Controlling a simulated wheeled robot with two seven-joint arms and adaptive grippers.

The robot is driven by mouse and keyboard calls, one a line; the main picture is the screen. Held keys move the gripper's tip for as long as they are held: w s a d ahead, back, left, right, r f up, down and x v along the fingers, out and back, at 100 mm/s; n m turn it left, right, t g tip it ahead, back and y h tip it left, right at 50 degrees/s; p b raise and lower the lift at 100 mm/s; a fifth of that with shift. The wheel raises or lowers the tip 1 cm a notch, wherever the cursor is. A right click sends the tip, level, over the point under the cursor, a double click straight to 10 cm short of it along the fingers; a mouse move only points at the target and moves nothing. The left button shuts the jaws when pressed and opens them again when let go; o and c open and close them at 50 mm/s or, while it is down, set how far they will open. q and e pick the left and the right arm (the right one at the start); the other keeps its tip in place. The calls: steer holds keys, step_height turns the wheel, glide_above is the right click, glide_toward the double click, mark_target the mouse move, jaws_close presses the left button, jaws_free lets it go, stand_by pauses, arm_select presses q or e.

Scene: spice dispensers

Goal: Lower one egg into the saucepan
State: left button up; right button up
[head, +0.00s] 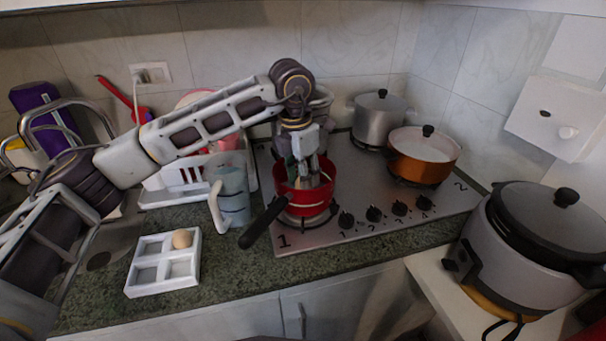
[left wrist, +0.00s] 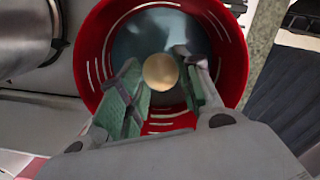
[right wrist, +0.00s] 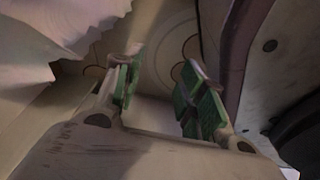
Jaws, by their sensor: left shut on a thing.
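The red saucepan (head: 318,193) with a black handle stands on the front left burner of the hob. My left gripper (head: 306,176) reaches down from above into its opening. In the left wrist view, the left gripper (left wrist: 160,90) is shut on a tan egg (left wrist: 161,71), with the red saucepan wall (left wrist: 228,50) around it. In the head view the held egg is hidden by the gripper and the rim. Another egg (head: 181,239) sits in the upper right compartment of the white tray (head: 147,268). My right gripper (right wrist: 155,92) is open and empty, away from the hob.
A blue-grey jug (head: 233,192) stands left of the saucepan. A steel pot (head: 379,118) and an orange pot (head: 423,160) stand behind and to the right. A large cooker (head: 520,255) is at the far right. The front worktop by the hob is clear.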

mark_target(298, 183)
arm_select(q)
steer(key=shift+f+b, duration=0.35)
steer(key=shift+f, duration=0.2)
stand_by(0.6)
steer(key=o, duration=1.1)
step_height(298, 183, up, 12)
steer(key=s+a, duration=0.1)
stand_by(0.7)
